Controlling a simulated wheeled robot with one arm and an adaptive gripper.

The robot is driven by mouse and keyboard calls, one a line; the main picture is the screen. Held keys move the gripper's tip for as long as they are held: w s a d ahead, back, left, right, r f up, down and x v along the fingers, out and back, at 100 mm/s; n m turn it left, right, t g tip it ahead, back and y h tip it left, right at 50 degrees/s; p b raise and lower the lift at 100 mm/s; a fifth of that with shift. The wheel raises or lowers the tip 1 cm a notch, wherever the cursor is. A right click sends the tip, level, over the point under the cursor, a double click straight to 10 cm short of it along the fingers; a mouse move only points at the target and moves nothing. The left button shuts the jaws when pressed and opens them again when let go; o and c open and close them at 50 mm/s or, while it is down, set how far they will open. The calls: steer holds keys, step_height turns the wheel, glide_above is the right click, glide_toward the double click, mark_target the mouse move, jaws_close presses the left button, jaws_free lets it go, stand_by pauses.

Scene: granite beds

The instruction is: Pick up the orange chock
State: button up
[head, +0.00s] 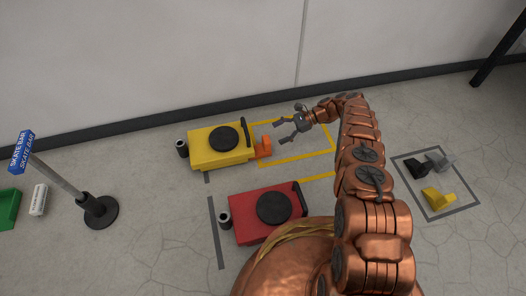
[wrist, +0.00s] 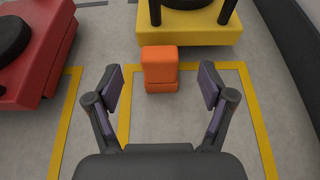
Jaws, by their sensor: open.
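The orange chock (head: 263,147) stands on the floor against or close by the right end of the yellow wheeled unit (head: 213,149). In the wrist view the orange chock (wrist: 159,68) is a small stepped block just beyond my fingertips, near the yellow unit (wrist: 190,25). My gripper (head: 286,131) is open and empty, to the right of the chock. In the wrist view its two fingers (wrist: 160,88) are spread wide, with the chock centred ahead between them. Nothing hides the chock's near face.
A red unit (head: 268,212) stands in front of the yellow one. A grey-framed floor square (head: 437,213) at right holds a yellow chock (head: 438,198) and black and grey ones. A sign post (head: 94,207) and green bin (head: 8,209) stand at left. The wall runs behind.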

mark_target(268, 138)
steer(key=shift+x, duration=4)
steer(key=shift+d+f, duration=0.15)
steer(key=c, duration=1.5)
jaws_close()
